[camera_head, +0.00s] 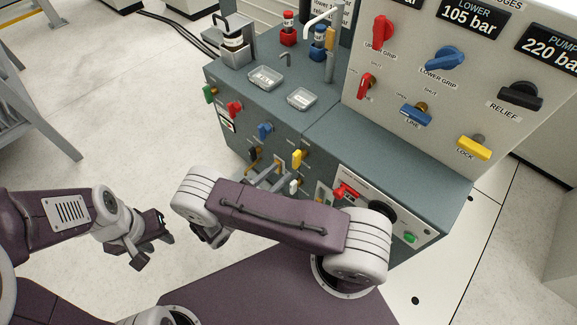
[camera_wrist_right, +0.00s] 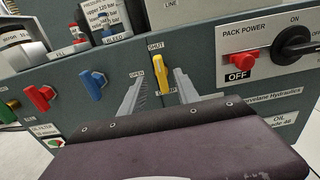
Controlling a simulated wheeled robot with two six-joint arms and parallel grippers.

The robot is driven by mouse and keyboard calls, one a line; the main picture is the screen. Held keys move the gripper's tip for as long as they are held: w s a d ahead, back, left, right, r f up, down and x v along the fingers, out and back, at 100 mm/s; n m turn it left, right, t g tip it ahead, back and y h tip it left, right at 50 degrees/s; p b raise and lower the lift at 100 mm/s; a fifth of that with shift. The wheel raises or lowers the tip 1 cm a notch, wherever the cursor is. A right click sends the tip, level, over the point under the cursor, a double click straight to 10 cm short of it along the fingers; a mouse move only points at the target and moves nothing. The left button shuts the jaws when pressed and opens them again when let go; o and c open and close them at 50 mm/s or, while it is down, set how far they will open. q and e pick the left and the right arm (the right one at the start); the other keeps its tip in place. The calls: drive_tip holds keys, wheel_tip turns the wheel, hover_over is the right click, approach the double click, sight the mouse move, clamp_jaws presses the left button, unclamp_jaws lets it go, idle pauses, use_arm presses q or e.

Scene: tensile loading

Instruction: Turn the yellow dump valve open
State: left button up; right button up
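The yellow dump valve handle (camera_wrist_right: 161,77) is on the front of the grey-blue cabinet, standing roughly upright under a SHUT label, with OPEN to its left. In the head view the yellow handle (camera_head: 298,158) shows just beyond my right gripper (camera_head: 269,177). In the right wrist view the two fingers of my right gripper (camera_wrist_right: 158,92) are apart, one on each side of the handle. I cannot tell whether they touch it. My left gripper (camera_head: 150,241) is open and empty, low at the left over the floor.
Red (camera_wrist_right: 40,97) and blue (camera_wrist_right: 91,82) valve handles are left of the yellow one. The red pack power switch (camera_wrist_right: 238,63) and a black knob (camera_wrist_right: 297,42) are to the right. The upper panel has a yellow LOCK handle (camera_head: 474,148).

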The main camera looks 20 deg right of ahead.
sight(294, 159)
drive_tip(key=b+x, duration=0.2)
drive_tip(key=x, duration=0.6)
drive_tip(key=shift+f, duration=0.1)
drive_tip(key=shift+w+d, duration=0.3)
drive_tip(key=shift+d, duration=0.15)
clamp_jaws()
